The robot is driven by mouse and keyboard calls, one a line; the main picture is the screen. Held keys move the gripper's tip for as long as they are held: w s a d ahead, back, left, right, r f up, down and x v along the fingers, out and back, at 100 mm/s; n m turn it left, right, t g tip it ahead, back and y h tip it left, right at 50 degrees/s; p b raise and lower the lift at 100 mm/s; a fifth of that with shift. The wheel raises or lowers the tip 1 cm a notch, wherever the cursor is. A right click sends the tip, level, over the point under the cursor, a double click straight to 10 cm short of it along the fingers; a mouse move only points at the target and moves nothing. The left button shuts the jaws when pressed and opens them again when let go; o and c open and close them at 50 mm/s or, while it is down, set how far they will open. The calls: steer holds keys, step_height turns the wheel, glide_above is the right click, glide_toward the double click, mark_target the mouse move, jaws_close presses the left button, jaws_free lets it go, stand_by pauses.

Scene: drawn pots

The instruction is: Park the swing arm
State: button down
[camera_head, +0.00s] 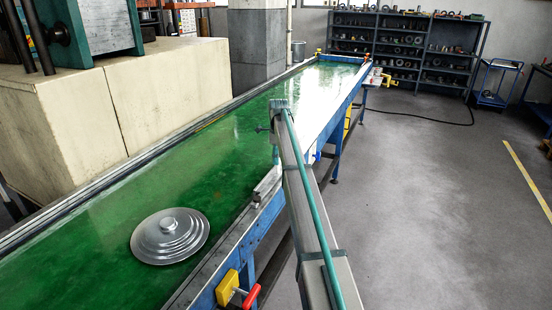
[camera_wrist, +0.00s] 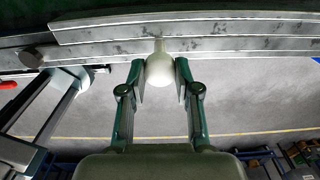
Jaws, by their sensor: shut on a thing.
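A pale rounded knob (camera_wrist: 159,70) sits between the two teal fingers of my gripper (camera_wrist: 160,66) in the wrist view, and the gripper is shut on it. The knob joins a long grey metal bar (camera_wrist: 230,42), which I take for the swing arm. In the head view, a short piece of grey metal (camera_head: 267,184) shows at the table's near edge. My own arm covers the area beside it, and the knob is hidden there.
A long green-topped table (camera_head: 105,220) runs away from me. A round stepped metal disc (camera_head: 170,237) lies on it. A yellow block (camera_head: 228,287) and a red handle (camera_head: 251,297) are at its front edge. Grey floor (camera_head: 420,220) is open at the right, with shelves (camera_head: 405,45) behind.

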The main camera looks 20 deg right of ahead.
steer(key=shift+s+d, duration=0.1)
steer(key=c, duration=0.8)
jaws_free()
steer(key=shift+r, duration=0.1)
step_height(320, 180, up, 12)
steer(key=shift+f, duration=0.1)
